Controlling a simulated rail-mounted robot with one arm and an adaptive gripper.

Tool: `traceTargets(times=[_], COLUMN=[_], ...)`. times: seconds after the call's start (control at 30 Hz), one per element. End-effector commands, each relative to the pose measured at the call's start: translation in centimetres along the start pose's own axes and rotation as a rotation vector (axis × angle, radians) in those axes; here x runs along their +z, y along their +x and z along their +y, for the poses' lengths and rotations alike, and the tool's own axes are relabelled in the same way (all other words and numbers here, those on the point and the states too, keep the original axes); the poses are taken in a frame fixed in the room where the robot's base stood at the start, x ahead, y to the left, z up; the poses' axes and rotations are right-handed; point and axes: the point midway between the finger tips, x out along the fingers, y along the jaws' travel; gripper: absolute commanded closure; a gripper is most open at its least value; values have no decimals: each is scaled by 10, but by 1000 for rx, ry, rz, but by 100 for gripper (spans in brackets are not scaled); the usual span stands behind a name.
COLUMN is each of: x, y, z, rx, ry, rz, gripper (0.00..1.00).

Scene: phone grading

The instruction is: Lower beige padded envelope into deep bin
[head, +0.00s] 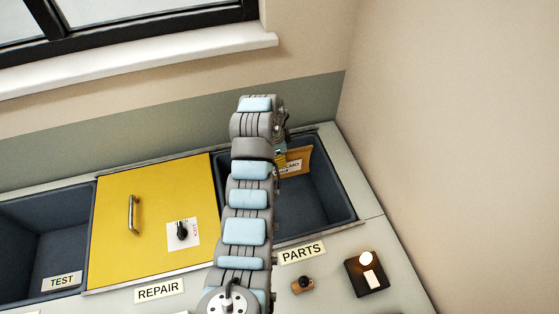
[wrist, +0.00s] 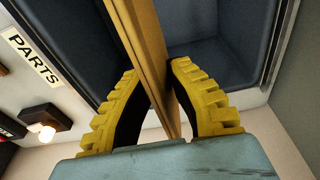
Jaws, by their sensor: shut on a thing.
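The beige padded envelope (head: 298,160) is held upright at the opening of the deep bin (head: 313,210) by the PARTS label, partly hidden behind my arm in the head view. In the wrist view the envelope (wrist: 148,50) runs edge-on between the two yellow toothed fingers of my gripper (wrist: 158,95), which is shut on it. The bin's dark walls and inside (wrist: 220,55) show on both sides of the envelope in the wrist view. I cannot tell how far the envelope's lower edge is from the bin floor.
A yellow lid (head: 150,240) with a handle covers the REPAIR bin. The open TEST bin (head: 40,240) is at the left. A small dark box with a lit lamp (head: 367,275) and a brown knob-like object (head: 303,285) sit on the counter near PARTS. A wall stands close on the right.

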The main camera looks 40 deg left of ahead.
Motion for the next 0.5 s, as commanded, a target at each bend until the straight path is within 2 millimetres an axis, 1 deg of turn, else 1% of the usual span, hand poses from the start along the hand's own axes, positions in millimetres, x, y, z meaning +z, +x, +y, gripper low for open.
traceTargets(times=[0.03, 0.1, 0.5], x=[1, 2, 8], y=[10, 17, 53], z=[0, 0, 0], rx=[0, 0, 0], ry=[0, 0, -2], rz=[0, 0, -1], gripper=[100, 100, 100])
